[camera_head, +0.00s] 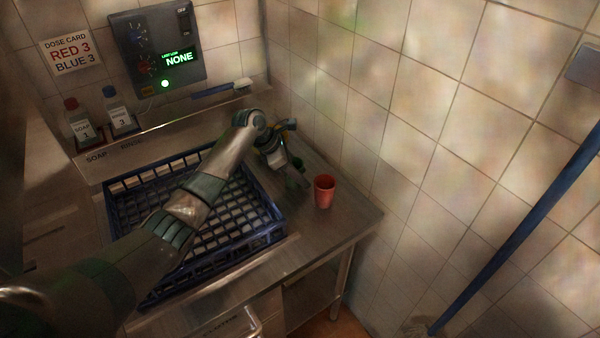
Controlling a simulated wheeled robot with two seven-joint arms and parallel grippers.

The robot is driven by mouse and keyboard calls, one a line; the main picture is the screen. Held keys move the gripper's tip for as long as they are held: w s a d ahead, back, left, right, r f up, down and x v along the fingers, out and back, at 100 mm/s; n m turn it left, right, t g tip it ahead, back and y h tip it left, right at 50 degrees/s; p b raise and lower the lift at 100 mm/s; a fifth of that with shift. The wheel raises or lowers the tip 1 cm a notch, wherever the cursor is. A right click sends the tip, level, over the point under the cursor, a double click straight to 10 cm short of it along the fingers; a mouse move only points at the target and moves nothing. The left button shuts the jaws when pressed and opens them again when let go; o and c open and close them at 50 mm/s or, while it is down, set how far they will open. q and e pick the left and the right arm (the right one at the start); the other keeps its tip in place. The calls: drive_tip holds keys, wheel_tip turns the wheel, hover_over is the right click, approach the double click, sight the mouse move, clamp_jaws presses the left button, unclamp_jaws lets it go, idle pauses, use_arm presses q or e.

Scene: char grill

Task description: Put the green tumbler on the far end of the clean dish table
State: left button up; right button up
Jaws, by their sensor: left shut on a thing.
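My left arm reaches in from the left, over the blue rack, to the right part of the metal table. My left gripper (292,174) points down there and is shut on a small dark green thing, which I take for the green tumbler (294,184). The gripper hides most of it, and I cannot tell whether it touches the tabletop. The clean dish table (352,222) is bare metal at its right front corner. A red tumbler (324,191) stands upright just right of the gripper. My right gripper is not in view.
A blue dish rack (272,228) sits left of the gripper. The tiled wall (430,130) closes off the right side. A ledge (160,133) at the back holds a soap bottle (80,122), a rinse bottle (119,112) and a brush (222,90). A blue pole (520,232) leans at right.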

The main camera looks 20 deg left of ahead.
use_arm(q)
drive_tip(key=o, duration=0.9)
drive_tip(key=shift+o, duration=0.8)
drive_tip(key=shift+s+a+r, duration=0.1)
drive_tip(key=shift+a+r, duration=0.1)
drive_tip(key=shift+r, duration=0.25)
drive_tip(key=b+v, duration=0.2)
drive_tip(key=v, duration=0.9)
drive_tip(key=shift+b, duration=0.4)
drive_tip(key=shift+r, duration=0.1)
